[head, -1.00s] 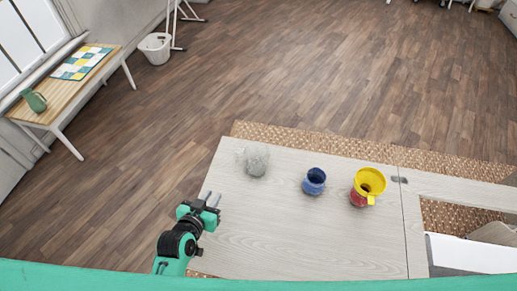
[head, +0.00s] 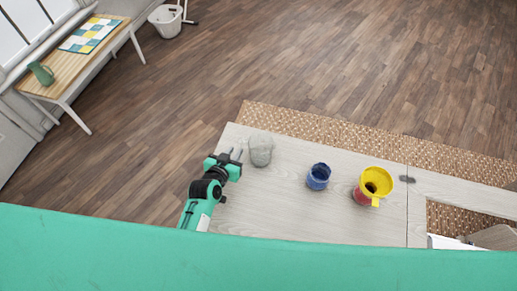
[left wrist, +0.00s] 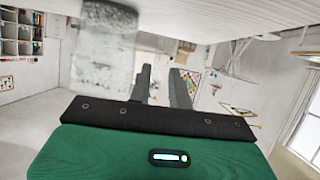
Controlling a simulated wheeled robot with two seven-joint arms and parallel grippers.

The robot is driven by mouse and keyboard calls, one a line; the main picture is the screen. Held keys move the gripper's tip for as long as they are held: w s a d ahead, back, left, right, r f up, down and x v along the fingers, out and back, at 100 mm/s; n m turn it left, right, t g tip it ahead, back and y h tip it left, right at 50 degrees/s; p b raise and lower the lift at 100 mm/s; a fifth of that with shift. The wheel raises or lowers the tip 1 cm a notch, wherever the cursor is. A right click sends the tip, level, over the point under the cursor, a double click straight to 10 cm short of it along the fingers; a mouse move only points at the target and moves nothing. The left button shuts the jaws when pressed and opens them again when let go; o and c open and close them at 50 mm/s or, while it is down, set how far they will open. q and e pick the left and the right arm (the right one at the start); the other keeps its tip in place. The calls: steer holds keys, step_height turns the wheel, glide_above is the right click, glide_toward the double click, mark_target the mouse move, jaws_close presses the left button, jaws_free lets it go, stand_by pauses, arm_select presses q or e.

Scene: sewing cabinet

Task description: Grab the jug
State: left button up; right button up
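A clear greyish glass vessel that looks like a jug (head: 261,150) stands at the far left of the pale table (head: 270,210). My left gripper (head: 237,154) is just left of it, with two thin fingers apart and nothing between them. In the left wrist view, the glass vessel (left wrist: 104,45) shows left of the fingers of my left gripper (left wrist: 162,82), outside the gap; the picture is upside down. I cannot tell whether a finger touches it. A green pitcher (head: 41,72) stands on the wooden bench at the far left. My right gripper is not in view.
A blue cup (head: 318,176) and a yellow-topped red container (head: 373,186) stand right of the glass vessel. The wooden bench (head: 75,75) carries a checkered cloth (head: 89,35). A white bucket (head: 166,20) stands on the floor. The floor beyond the table is open.

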mark_target(241, 146)
arm_select(q)
steer(key=shift+w, duration=0.2)
steer(key=shift+w+d+f+p, duration=0.1)
steer(key=shift+w+d+p, duration=0.1)
steer(key=shift+w+p, duration=0.1)
steer(key=x, duration=0.3)
steer(key=shift+d+f+p, duration=0.1)
steer(key=shift+f+p, duration=0.1)
steer(key=shift+p, duration=0.2)
steer(key=shift+w+d+f, duration=0.1)
steer(key=shift+w+f, duration=0.15)
steer(key=shift+w, duration=0.1)
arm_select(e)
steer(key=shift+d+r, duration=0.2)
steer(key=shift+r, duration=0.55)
arm_select(q)
steer(key=shift+c, duration=0.4)
jaws_close()
